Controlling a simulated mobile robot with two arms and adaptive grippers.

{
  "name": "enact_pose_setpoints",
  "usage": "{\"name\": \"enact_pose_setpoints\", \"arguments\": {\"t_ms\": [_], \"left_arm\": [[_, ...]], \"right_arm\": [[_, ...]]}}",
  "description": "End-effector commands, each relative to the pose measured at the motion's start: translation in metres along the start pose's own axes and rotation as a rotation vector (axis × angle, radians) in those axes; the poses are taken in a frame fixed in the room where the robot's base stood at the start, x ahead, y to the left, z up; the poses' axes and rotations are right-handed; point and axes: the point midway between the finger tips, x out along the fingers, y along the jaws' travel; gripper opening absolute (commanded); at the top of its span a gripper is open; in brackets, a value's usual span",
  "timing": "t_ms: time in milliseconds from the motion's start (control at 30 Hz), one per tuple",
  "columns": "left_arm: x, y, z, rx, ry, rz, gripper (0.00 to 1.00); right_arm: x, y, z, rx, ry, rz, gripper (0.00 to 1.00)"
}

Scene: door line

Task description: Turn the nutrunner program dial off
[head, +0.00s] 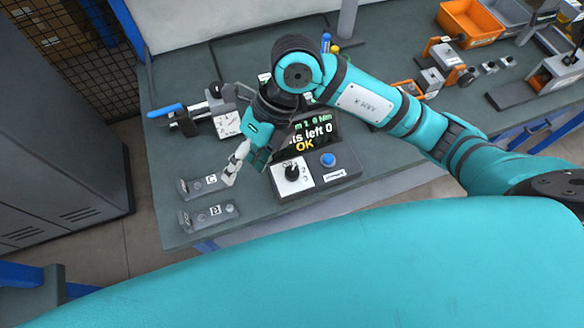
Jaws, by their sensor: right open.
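The nutrunner program dial (291,173) is a black knob on a white plate on the front of a dark control box. Small marks stand around the knob, too small to read for sure. A screen (307,137) behind it shows "OK" in yellow and is partly covered by my arm. A blue button (328,159) sits right of the dial. My right gripper (232,172) is open and empty, left of the dial and apart from it. My left gripper is not in view.
Two small brackets marked with letters, an upper one (202,186) and a lower one (209,216), lie on the bench at the left. A clamp with a blue handle (168,109) stands behind them. An orange bin (469,22) and fixtures stand at the back right.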

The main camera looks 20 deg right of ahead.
Motion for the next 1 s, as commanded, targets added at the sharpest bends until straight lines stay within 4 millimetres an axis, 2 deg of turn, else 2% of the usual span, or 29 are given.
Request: {"name": "enact_pose_setpoints", "arguments": {"t_ms": [33,133,233,367,667,1000], "left_arm": [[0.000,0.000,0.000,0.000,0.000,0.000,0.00],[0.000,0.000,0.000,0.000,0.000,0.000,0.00],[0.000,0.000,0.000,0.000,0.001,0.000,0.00],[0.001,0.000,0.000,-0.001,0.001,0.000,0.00],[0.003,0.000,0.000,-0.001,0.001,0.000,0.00],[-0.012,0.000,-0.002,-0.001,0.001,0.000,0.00]], "right_arm": [[-0.009,-0.029,-0.001,0.017,0.028,-0.140,0.59],[-0.028,-0.072,-0.007,0.065,0.074,-0.361,0.59],[-0.043,-0.095,-0.011,0.103,0.098,-0.488,0.59],[-0.045,-0.106,-0.014,0.121,0.109,-0.537,0.59],[0.000,-0.130,-0.022,0.121,0.115,-0.531,0.59],[0.061,-0.167,-0.032,0.121,0.114,-0.532,0.59]]}}
